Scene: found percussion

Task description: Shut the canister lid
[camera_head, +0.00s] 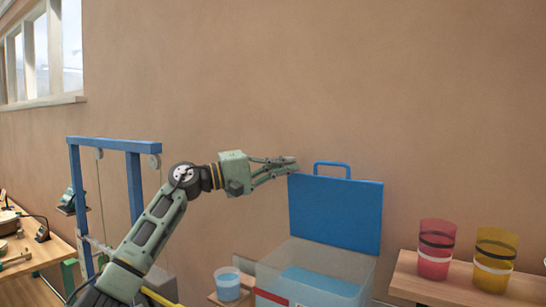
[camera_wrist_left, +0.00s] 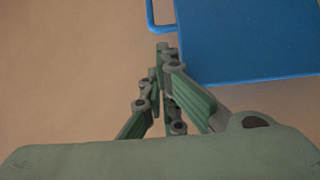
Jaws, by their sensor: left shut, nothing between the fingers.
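The canister (camera_head: 316,270) is a clear box with a bluish inside, low in the head view. Its blue lid (camera_head: 335,212) stands upright, open, at the back edge, with a blue loop handle (camera_head: 332,165) on top. My left gripper (camera_head: 292,163) is shut and empty at the lid's upper left corner. In the left wrist view the gripper fingertips (camera_wrist_left: 165,50) are close beside the lid's edge (camera_wrist_left: 250,40), with the handle (camera_wrist_left: 160,18) just beyond them. I cannot tell whether they touch the lid. My right gripper is in neither view.
A clear cup with blue liquid (camera_head: 228,284) stands on a small wooden ledge left of the canister. A pink cup (camera_head: 436,249) and a yellow cup (camera_head: 494,258) stand on a wooden shelf (camera_head: 460,283) at the right. A blue frame (camera_head: 134,190) stands behind my left arm.

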